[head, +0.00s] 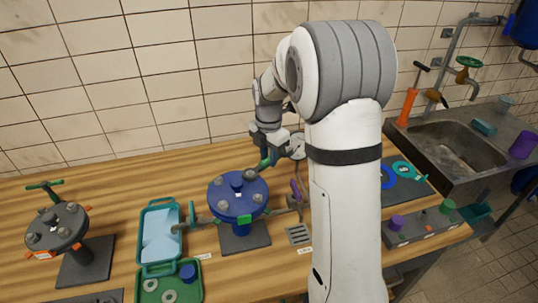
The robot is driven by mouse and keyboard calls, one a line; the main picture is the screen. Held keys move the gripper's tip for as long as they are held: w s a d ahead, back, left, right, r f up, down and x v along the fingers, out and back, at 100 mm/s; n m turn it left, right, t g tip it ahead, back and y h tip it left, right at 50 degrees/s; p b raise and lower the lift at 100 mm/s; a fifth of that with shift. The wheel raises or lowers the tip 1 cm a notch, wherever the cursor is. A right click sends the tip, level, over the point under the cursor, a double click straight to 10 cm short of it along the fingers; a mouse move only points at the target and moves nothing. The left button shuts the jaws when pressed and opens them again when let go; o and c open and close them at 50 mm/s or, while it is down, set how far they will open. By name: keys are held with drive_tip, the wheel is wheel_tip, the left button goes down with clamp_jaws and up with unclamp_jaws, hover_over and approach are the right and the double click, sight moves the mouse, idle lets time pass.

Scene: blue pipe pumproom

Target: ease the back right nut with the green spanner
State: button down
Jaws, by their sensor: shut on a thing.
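A blue round flange (225,190) stands on a dark grey base plate (242,240) on the bench, with several grey nuts around its top and a raised blue hub in the middle. The back right nut (249,174) sits near the flange's far rim. My gripper (271,151) is behind and right of the flange, shut on the green spanner (264,163). The spanner slants down toward the back right nut; its jaw end is too small to tell whether it is around the nut or beside it. My arm covers the bench to the right of the flange.
A second, grey flange (66,238) with a green handle stands at the left. A teal case (160,202) and green tray (187,288) lie between. A grey clamp-like tool (196,224) and purple-handled tool (296,190) flank the blue flange. A sink (455,145) is right.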

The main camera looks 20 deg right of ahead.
drive_tip(key=shift+a, duration=0.25)
drive_tip(key=shift+d, duration=0.1)
drive_tip(key=shift+r, duration=0.4)
drive_tip(key=shift+r+p, duration=0.55)
drive_tip(key=shift+p, duration=0.1)
drive_tip(key=shift+a+r, duration=0.35)
drive_tip(key=shift+r, duration=0.1)
drive_tip(key=shift+d+r+p, duration=0.25)
drive_tip(key=shift+r+p, duration=0.15)
drive_tip(key=shift+p, duration=0.15)
drive_tip(key=shift+r, duration=0.35)
